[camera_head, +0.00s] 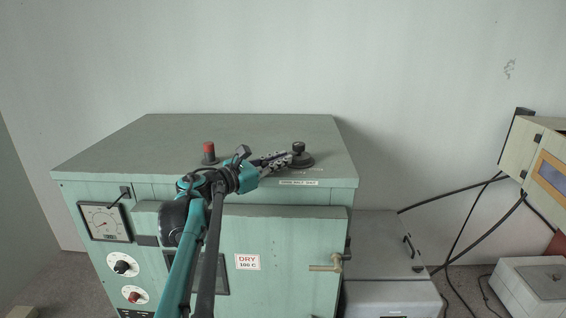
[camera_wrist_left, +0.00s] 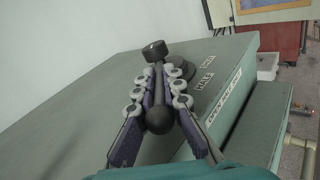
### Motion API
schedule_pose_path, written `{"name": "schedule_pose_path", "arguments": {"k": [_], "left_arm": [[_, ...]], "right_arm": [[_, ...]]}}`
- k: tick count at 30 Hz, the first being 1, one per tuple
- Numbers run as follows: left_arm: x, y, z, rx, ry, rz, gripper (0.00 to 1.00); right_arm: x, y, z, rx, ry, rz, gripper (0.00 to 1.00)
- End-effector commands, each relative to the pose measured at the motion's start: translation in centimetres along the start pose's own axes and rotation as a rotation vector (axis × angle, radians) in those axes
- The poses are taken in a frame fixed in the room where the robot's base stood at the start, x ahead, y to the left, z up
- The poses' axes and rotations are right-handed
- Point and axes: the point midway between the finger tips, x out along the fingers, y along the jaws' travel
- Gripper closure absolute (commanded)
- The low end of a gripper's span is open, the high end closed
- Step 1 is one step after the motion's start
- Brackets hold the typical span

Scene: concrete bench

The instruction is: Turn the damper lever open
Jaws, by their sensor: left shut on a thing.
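The damper lever (camera_head: 299,147) sits on the top of a green oven cabinet, near its front right edge. In the left wrist view, the lever (camera_wrist_left: 159,120) is a black bar with a round ball at the near end and a knob at the far end, beside a round dark base. My left gripper (camera_head: 275,161) reaches over the cabinet from the front. Its jointed fingers lie on both sides of the bar and are shut on it, as the left wrist view of the gripper (camera_wrist_left: 156,88) shows. My right gripper is not in view.
A red knob (camera_head: 209,148) stands on the cabinet top (camera_head: 250,128) to the left. A label strip (camera_head: 298,183) runs along the front edge below the lever. A door handle (camera_head: 327,266) sticks out at the front right. The rear cabinet top is clear.

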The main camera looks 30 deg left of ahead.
Motion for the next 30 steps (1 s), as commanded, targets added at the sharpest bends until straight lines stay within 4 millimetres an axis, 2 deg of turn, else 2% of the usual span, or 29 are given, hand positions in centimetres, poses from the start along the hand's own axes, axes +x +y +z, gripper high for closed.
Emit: {"name": "schedule_pose_path", "arguments": {"k": [13,14,15,16,25,30], "left_arm": [[0.0,0.0,-0.1,0.002,0.000,-0.011,1.00],[0.0,0.0,-0.1,0.002,0.000,-0.011,0.84],[0.0,0.0,-0.1,0.002,0.000,-0.011,0.73],[0.0,0.0,-0.1,0.001,0.000,-0.010,0.71],[-0.1,0.0,0.0,0.001,-0.001,-0.009,0.71],[-1.9,0.2,0.0,0.001,0.000,-0.005,0.71]], "right_arm": [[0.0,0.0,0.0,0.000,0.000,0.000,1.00],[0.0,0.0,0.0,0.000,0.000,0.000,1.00],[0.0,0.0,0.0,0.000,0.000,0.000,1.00],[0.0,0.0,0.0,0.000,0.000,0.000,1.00],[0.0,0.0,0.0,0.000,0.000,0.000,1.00],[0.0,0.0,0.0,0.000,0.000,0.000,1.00]]}}
